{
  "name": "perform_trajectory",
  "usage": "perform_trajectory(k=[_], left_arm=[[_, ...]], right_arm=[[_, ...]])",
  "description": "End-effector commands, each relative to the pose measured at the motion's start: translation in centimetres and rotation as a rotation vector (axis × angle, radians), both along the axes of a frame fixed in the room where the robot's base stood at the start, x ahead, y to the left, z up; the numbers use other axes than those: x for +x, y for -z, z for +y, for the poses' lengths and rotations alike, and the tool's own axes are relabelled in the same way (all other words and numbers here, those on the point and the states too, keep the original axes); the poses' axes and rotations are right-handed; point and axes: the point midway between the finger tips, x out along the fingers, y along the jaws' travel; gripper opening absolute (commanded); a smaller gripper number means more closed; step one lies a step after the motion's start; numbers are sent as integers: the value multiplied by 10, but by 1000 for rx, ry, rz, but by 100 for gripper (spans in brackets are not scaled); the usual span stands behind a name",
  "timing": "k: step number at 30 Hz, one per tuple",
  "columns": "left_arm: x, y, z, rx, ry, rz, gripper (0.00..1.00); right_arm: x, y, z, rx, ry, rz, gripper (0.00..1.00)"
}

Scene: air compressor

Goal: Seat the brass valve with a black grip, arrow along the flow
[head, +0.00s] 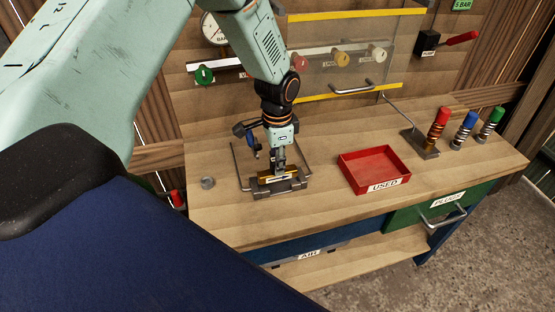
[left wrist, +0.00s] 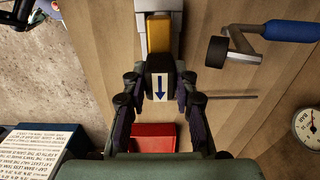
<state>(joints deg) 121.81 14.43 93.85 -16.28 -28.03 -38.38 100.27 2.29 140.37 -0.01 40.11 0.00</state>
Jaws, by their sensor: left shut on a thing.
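The brass valve (head: 264,181) lies level at the grey metal holder (head: 262,193) on the bench; I cannot tell if it is fully down in it. In the left wrist view its brass body (left wrist: 159,35) lies in line with the grey holder (left wrist: 175,12). Its black grip (left wrist: 160,65) bears a white label with a blue arrow, pointing down the picture toward the red tray. My left gripper (head: 280,168) comes from above and is shut on the valve at the black grip; its fingers (left wrist: 160,100) flank the grip. My right gripper is not in view.
A red tray marked USED (head: 348,177) stands right of the holder. Several coloured plugs (head: 465,128) stand at the bench's right end. A small grey ring (head: 208,183) lies left. A blue-handled lever (left wrist: 290,31) is close beside the holder. Bare wood lies in front.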

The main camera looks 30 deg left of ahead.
Motion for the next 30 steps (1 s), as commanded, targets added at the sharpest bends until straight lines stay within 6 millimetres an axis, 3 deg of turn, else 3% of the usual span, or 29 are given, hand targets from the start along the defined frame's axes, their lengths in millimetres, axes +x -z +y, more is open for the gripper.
perform_trajectory(k=[30], left_arm=[[0,22,0,1,0,-1,0]], right_arm=[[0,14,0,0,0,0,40]])
